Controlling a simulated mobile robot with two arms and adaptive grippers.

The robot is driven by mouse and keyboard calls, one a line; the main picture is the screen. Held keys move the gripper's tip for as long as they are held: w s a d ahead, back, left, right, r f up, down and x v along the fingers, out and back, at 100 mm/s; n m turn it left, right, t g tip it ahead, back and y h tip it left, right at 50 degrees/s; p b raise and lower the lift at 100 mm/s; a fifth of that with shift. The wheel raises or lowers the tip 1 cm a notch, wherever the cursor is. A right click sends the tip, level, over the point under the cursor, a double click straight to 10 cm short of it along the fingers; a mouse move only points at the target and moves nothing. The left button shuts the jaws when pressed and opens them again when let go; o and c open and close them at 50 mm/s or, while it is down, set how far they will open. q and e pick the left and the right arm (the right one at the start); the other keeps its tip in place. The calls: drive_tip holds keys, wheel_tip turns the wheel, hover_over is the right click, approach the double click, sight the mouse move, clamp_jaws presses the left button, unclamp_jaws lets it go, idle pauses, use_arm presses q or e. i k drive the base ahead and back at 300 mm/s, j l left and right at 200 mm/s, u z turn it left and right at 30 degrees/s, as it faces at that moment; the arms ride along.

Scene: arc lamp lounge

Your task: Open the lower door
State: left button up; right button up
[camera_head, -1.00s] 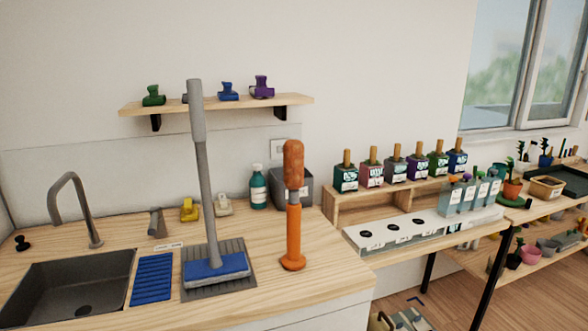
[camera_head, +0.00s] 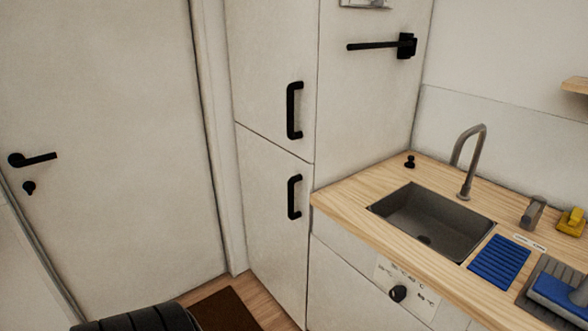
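A tall off-white cabinet stands left of the counter and has two doors, one above the other. The lower door (camera_head: 262,218) is closed, with a black vertical bar handle (camera_head: 294,197) near its upper right edge. The upper door (camera_head: 272,65) is also closed, with a similar black handle (camera_head: 294,110) near its lower right edge. Neither of my grippers shows in the head view.
A wooden counter (camera_head: 340,200) with a dark sink (camera_head: 432,222) and a grey tap (camera_head: 469,160) is to the right. A black bar (camera_head: 378,46) sticks out from the cabinet's side. A white room door (camera_head: 110,140) is at left. A dark ribbed object (camera_head: 135,319) is at the bottom.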

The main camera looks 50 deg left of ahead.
sight(277, 184)
drive_tip(key=u, duration=1.75)
